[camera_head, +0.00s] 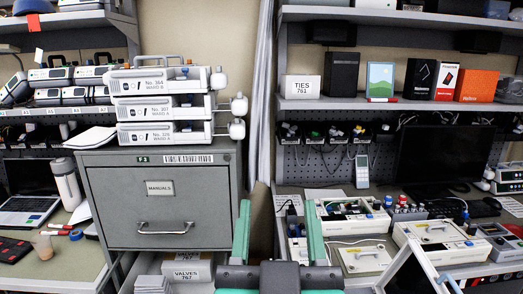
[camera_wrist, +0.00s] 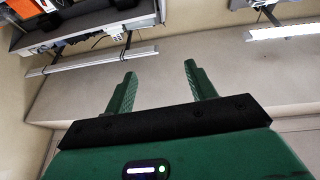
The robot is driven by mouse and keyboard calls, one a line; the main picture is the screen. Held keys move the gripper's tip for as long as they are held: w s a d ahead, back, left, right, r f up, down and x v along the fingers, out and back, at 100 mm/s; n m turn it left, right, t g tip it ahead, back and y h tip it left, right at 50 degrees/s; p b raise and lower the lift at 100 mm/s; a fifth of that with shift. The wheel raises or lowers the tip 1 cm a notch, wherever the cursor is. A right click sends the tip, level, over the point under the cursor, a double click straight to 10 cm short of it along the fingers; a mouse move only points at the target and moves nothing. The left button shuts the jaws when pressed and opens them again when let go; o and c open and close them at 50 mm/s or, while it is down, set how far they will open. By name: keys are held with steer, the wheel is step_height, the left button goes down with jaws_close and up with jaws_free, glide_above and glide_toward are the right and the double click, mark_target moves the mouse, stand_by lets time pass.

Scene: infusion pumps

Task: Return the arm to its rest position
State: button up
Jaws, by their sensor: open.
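My gripper (camera_head: 279,234) shows at the bottom middle of the head view, its two green fingers pointing up and spread apart. In the wrist view my gripper (camera_wrist: 158,88) is open, with nothing between the fingers. Behind the fingers in that view is only plain beige surface.
Infusion pumps (camera_head: 160,108) are stacked on the cabinet. Boxes labelled VALVES (camera_head: 187,272) lie below it. The right bench holds opened white devices (camera_head: 440,240) and a dark monitor (camera_head: 432,155). A laptop (camera_head: 30,208) and a bottle (camera_head: 66,182) stand at left.

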steer(key=s+a+r+t+p, duration=0.25)
steer(key=s+r, duration=0.35)
steer(key=s, duration=0.3)
step_height(320, 180, up, 30)
steer(key=y+p, duration=0.1)
steer(key=p, duration=2.8)
steer(key=shift+w+d, duration=0.2)
steer(key=shift+w, duration=0.05)
steer(key=shift+f, duration=0.1)
